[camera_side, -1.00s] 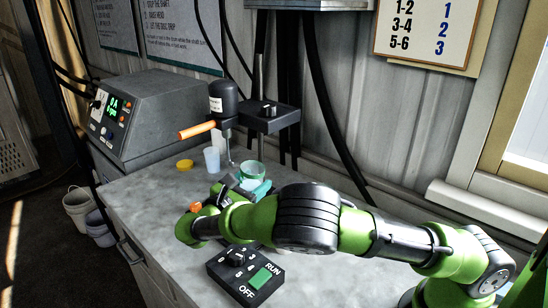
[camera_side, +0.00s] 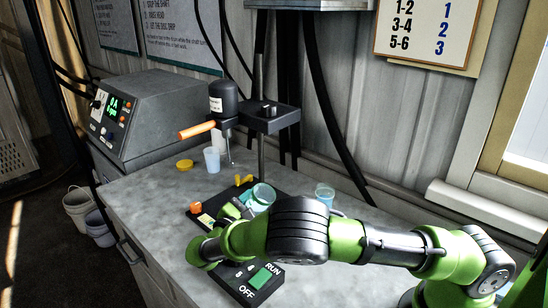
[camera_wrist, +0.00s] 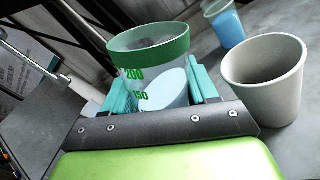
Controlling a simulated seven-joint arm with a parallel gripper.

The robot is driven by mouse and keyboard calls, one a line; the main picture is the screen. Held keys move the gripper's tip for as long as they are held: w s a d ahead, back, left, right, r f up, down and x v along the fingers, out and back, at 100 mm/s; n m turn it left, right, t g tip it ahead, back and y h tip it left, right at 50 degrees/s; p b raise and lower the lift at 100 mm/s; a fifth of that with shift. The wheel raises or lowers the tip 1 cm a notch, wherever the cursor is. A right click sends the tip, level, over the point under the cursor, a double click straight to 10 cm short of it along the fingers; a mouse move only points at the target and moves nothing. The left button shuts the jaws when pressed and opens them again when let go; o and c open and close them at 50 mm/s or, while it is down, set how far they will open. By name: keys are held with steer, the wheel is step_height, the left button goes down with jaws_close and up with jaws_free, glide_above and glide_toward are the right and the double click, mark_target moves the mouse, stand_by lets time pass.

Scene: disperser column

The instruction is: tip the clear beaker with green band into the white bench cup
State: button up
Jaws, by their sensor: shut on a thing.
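My gripper (camera_wrist: 160,95) is shut on the clear beaker with green band (camera_wrist: 155,45); its teal fingers grip the sides. The beaker holds a pale liquid, whose surface slants against the beaker's marks. In the side view, the beaker (camera_side: 264,192) is tilted above the bench with its green rim showing. The white bench cup (camera_wrist: 265,72) stands upright to the right of the beaker in the wrist view, apart from it. I cannot make out this cup in the side view, where my arm covers part of the bench.
A cup with blue liquid (camera_wrist: 226,25) stands beyond the white cup and also shows in the side view (camera_side: 325,193). A pale cup (camera_side: 212,160) and a yellow lid (camera_side: 184,164) are near the disperser (camera_side: 224,105). A switch box (camera_side: 258,276) sits in front.

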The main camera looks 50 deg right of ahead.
mark_target(268, 192)
steer(key=shift+s+d+r+m, duration=0.1)
steer(key=shift+s+r+m, duration=0.3)
steer(key=shift+m, duration=0.6)
steer(key=m, duration=0.4)
steer(key=shift+s+f, duration=0.15)
steer(key=shift+s, duration=0.05)
steer(key=r+m, duration=0.1)
steer(key=m, duration=0.1)
steer(key=r+m, duration=0.1)
steer(key=m, duration=0.1)
steer(key=shift+s, duration=0.2)
steer(key=shift+s+d+r+m, duration=0.1)
steer(key=shift+s+r+m, duration=0.2)
steer(key=shift+m, duration=0.55)
steer(key=shift+s+r+m, duration=0.15)
steer(key=shift+r+m, duration=0.25)
steer(key=shift+m, duration=0.5)
steer(key=shift+s+d+r+m, duration=0.1)
steer(key=shift+s+r+m, duration=0.2)
steer(key=shift+m, duration=0.55)
steer(key=shift+w+r, duration=0.1)
steer(key=shift+w+a+r, duration=0.15)
steer(key=shift+w, duration=0.7)
steer(key=shift+w+a+r, duration=0.15)
steer(key=shift+w+r, duration=0.05)
steer(key=shift+w, duration=0.6)
steer(key=shift+w+a+r, duration=0.15)
steer(key=shift+w, duration=0.7)
